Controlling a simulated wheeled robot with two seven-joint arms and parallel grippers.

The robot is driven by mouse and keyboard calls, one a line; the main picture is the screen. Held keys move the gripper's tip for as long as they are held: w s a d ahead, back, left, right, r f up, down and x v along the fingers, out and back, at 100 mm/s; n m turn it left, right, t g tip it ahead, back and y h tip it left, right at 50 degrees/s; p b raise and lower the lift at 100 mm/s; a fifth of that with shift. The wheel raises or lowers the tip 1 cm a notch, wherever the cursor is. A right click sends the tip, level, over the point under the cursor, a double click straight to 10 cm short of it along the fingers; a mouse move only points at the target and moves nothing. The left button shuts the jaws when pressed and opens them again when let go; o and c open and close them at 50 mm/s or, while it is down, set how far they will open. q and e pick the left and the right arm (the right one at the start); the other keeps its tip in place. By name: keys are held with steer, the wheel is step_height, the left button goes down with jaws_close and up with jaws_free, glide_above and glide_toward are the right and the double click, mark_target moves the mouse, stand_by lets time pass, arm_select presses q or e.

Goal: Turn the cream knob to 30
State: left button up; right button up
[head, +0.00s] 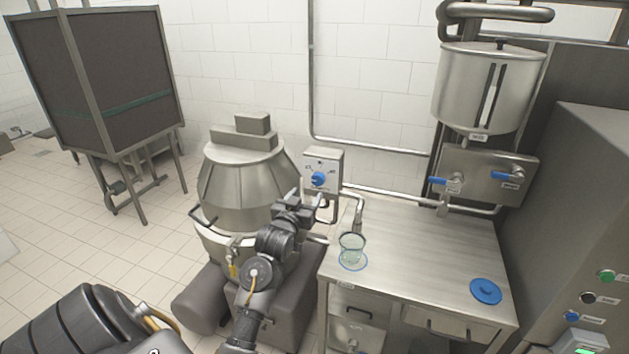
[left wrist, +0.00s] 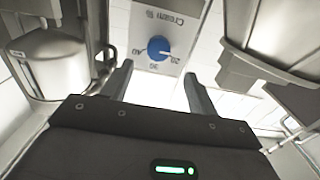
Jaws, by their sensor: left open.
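The cream knob is a round blue knob (head: 318,179) on a pale control box (head: 323,158) at the wall. In the left wrist view the knob (left wrist: 158,48) shows upside down, with the label "Cream %" and the marks 20, 30 and 40 around it. Its pointer seems to be near the 20 side, but is too small to read surely. My left gripper (head: 318,203) is just below and in front of the box. In the left wrist view its open fingers (left wrist: 158,76) straddle the line to the knob, empty and apart from it.
A large steel vessel (head: 245,175) stands left of the box. A glass (head: 351,248) stands on the steel table (head: 420,245), with a tap (head: 358,207) behind it. A blue lid (head: 486,291) lies at the table's right. A steel tank (head: 487,85) hangs above blue-handled valves (head: 445,181).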

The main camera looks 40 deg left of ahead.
mark_target(316, 181)
arm_select(q)
steer(key=p+x, duration=0.2)
steer(key=x, duration=0.6)
steer(key=shift+w, duration=0.2)
arm_select(e)
step_height(316, 181, up, 2)
steer(key=shift+s+r, duration=0.1)
steer(key=shift+r, duration=0.1)
arm_select(q)
steer(key=shift+c, duration=0.3)
